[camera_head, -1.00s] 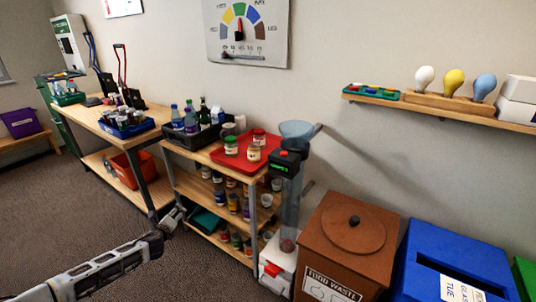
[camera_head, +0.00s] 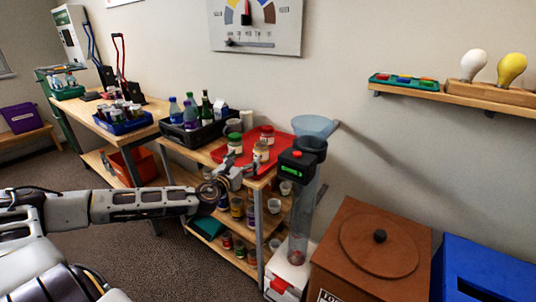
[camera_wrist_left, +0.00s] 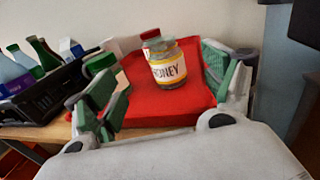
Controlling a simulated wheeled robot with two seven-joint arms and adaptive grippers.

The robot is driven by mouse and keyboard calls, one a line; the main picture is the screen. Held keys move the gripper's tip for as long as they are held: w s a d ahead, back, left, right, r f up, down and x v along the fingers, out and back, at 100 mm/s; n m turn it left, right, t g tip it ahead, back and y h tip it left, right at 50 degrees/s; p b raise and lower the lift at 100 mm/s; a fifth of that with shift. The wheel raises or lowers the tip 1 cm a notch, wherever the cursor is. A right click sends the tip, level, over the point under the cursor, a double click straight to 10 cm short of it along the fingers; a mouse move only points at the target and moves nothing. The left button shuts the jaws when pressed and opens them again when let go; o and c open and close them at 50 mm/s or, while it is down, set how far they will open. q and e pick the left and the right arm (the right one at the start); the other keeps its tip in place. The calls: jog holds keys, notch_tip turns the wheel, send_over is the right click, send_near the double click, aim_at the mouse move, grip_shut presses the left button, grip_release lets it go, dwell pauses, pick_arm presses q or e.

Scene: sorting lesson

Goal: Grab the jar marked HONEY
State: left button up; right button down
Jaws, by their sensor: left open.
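The jar marked HONEY (camera_wrist_left: 168,70) stands upright on a red tray (camera_wrist_left: 150,112), its label facing my left wrist camera. In the head view the honey jar (camera_head: 261,153) is near the front of the red tray (camera_head: 286,146), on top of a wooden shelf cart. My left gripper (camera_head: 238,169) is at the cart's front edge, just short of the jar. In the left wrist view its fingers (camera_wrist_left: 164,92) are spread wide, with the jar beyond and between them, not touched. A green-lidded jar (camera_head: 235,143) stands to the left. My right gripper is not in view.
A red-lidded jar (camera_head: 267,134) stands behind the honey jar. A black crate of bottles (camera_head: 203,131) is left of the tray. A clear tube with a blue funnel (camera_head: 314,125) rises close on the right. A brown bin (camera_head: 367,255) stands further right.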

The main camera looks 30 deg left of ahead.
aim_at(258, 147)
pick_arm(q)
jog(key=shift+r, duration=0.1)
jog(key=shift+w, duration=0.1)
dwell(0.3)
jog(key=shift+w+a, duration=0.2)
jog(key=shift+w, duration=0.9)
jog(key=shift+w+a+b, duration=0.1)
jog(key=shift+w+b, duration=0.2)
jog(key=shift+w, duration=1.5)
jog(key=shift+w+a, duration=0.15)
jog(key=shift+w, duration=1.05)
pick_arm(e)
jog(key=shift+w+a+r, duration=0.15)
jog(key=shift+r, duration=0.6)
